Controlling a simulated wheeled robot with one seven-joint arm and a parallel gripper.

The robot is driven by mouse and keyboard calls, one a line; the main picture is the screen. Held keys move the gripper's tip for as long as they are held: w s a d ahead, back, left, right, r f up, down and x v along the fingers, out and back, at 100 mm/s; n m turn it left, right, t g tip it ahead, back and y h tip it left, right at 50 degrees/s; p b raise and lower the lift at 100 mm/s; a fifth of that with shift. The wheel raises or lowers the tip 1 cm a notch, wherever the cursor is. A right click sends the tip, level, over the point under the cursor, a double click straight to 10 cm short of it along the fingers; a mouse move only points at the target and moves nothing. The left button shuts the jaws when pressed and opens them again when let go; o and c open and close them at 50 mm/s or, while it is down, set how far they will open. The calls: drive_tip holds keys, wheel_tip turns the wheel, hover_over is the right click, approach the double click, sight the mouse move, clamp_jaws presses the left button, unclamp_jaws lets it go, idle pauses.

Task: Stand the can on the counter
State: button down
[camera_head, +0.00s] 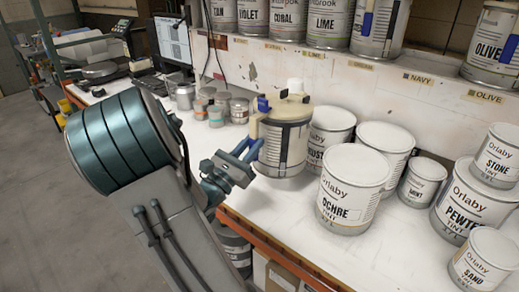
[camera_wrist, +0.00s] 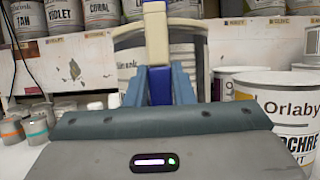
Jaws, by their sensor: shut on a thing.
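The can (camera_head: 283,145) has a cream lid, a metallic body and a striped label turned sideways to the head camera. It is upright over the counter (camera_head: 275,205), near the front edge. I cannot tell whether its base touches the surface. My gripper (camera_head: 252,150) comes from the left, with blue fingers shut on the can's cream and blue handle. In the wrist view, the fingers (camera_wrist: 159,84) close around the handle (camera_wrist: 157,35), and the can (camera_wrist: 125,45) stands behind it, partly hidden.
Several white Orlaby cans, including OCHRE (camera_head: 350,190) and PEWTER (camera_head: 462,205), crowd the counter to the right. Small jars (camera_head: 215,112) stand behind to the left. A shelf (camera_head: 410,68) of labelled cans runs along the back. Some bare counter lies in front of the held can.

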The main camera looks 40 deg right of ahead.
drive_tip(key=w+a+f, duration=0.1)
drive_tip(key=w+f, duration=0.7)
drive_tip(key=shift+a+f, duration=0.2)
drive_tip(key=shift+f, duration=0.15)
drive_tip(key=c, duration=1.3)
unclamp_jaws()
drive_tip(key=shift+f, duration=0.2)
drive_tip(key=shift+o, duration=0.2)
